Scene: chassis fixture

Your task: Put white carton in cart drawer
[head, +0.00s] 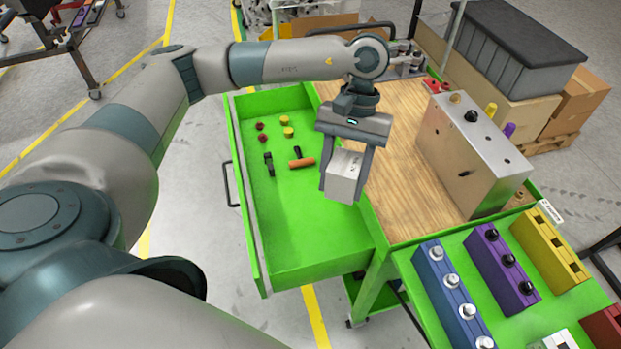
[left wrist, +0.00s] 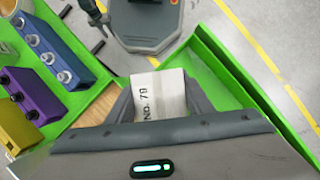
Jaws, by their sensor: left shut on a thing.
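The white carton (head: 345,176) is a small box held between the fingers of my left gripper (head: 343,178). In the left wrist view the carton (left wrist: 160,92) shows the print "NO. 79" between the two fingers. The gripper is shut on it and points down. In the head view the carton appears over the right part of the open green cart drawer (head: 290,225); its exact height above the drawer floor I cannot tell. The drawer is pulled out to the left of the cart. My right gripper is not in view.
The drawer holds several red and yellow small parts, a black tool (head: 269,164) and an orange-handled tool (head: 302,162). A metal block (head: 465,160) stands on the wooden cart top (head: 395,130). Blue (head: 450,295), purple (head: 503,270) and yellow (head: 550,248) blocks stand at lower right. The drawer's front part is clear.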

